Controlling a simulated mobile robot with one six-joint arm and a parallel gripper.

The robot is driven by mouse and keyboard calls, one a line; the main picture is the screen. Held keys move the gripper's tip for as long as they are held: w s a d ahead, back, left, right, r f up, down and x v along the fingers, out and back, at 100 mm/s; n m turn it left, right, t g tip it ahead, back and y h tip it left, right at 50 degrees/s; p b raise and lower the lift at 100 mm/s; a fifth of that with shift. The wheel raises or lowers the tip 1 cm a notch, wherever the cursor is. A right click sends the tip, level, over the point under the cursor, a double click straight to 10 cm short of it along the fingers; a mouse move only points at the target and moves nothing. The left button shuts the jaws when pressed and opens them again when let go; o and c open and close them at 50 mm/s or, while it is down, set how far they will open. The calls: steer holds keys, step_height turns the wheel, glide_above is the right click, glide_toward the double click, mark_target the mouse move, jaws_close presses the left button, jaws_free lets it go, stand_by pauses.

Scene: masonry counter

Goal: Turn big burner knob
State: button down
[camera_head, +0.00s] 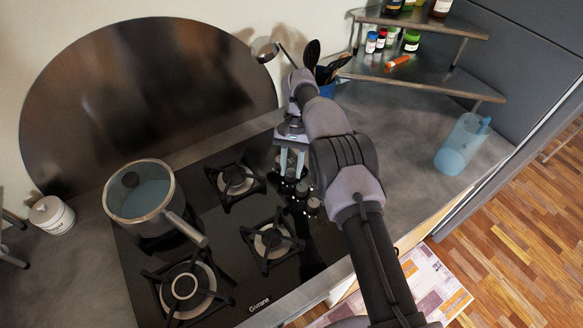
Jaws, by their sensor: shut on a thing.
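The black gas hob (215,275) lies in the counter, with a row of grey knobs (313,203) along its right side. The biggest burner (183,286) is at the front left of the hob. My gripper (291,172) points down at the far end of the knob row and is shut on a knob there. That knob is mostly hidden between the fingers, and I cannot tell from this view which burner it serves. The nearer knobs stand free of the gripper.
A lidded pot (140,192) stands on the back-left burner, its handle toward the hob's middle. A utensil holder (327,88) and a spice shelf (420,65) stand behind my arm. A blue pitcher (461,146) stands right; counter around it is clear.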

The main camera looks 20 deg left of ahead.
mark_target(292, 173)
stand_by(0.3)
steer(key=c, duration=1)
jaws_free()
steer(key=shift+c, duration=0.2)
steer(key=shift+r, duration=0.15)
steer(key=r, duration=0.2)
steer(key=r+p, duration=0.1)
steer(key=shift+s+d+r, duration=0.25)
steer(key=shift+s+r, duration=0.05)
steer(key=s+d, duration=0.2)
steer(key=s, duration=0.2)
steer(key=s+d, duration=0.3)
steer(key=s, duration=0.1)
steer(key=s+d+r+p, duration=0.1)
steer(key=s+d, duration=0.2)
steer(key=s, duration=0.2)
steer(key=shift+s, duration=0.1)
steer(key=shift+a, duration=0.1)
steer(key=shift+r, duration=0.1)
